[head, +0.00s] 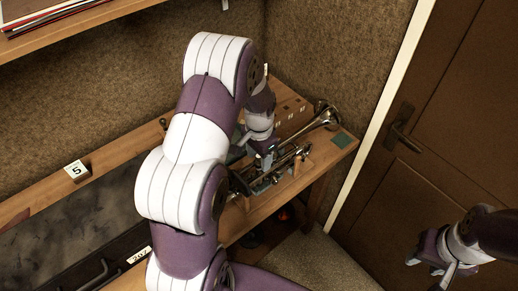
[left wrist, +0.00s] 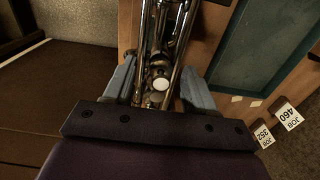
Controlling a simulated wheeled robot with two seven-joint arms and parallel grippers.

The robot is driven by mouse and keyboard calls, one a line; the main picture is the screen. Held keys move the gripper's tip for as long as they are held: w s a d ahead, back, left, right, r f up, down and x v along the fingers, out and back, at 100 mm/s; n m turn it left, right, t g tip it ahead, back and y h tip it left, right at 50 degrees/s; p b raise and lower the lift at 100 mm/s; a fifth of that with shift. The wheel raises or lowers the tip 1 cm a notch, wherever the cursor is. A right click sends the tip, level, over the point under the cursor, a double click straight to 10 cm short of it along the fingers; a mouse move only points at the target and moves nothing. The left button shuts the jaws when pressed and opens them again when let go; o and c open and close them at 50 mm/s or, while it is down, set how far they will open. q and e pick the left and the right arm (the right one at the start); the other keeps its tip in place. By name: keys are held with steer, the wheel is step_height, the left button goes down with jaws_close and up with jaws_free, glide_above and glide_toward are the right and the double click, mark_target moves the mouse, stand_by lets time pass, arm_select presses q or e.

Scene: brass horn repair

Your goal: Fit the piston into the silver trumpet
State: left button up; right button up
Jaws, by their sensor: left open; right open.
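The silver trumpet (head: 325,117) lies on the wooden bench in the head view, its bell pointing to the back right. My left gripper (head: 266,158) is over its valve section, and my arm hides part of it. In the left wrist view the open fingers of my left gripper (left wrist: 158,88) stand on either side of shiny metal tubes (left wrist: 167,22) and a round white disc (left wrist: 160,84). I cannot tell whether the fingers touch them or whether the disc belongs to the piston. I cannot make out the piston for sure. My right gripper (head: 430,266) is open and empty at the lower right.
A green patch (head: 341,139) lies at the bench's right end. Job tags (left wrist: 287,114) show in the left wrist view. A sign marked 5 (head: 76,170) stands on the ledge at left. A brown door (head: 440,110) is at the right.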

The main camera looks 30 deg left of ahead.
arm_select(q)
step_height(320, 180, up, 12)
steer(key=b, duration=0.2)
steer(key=shift+f, duration=0.1)
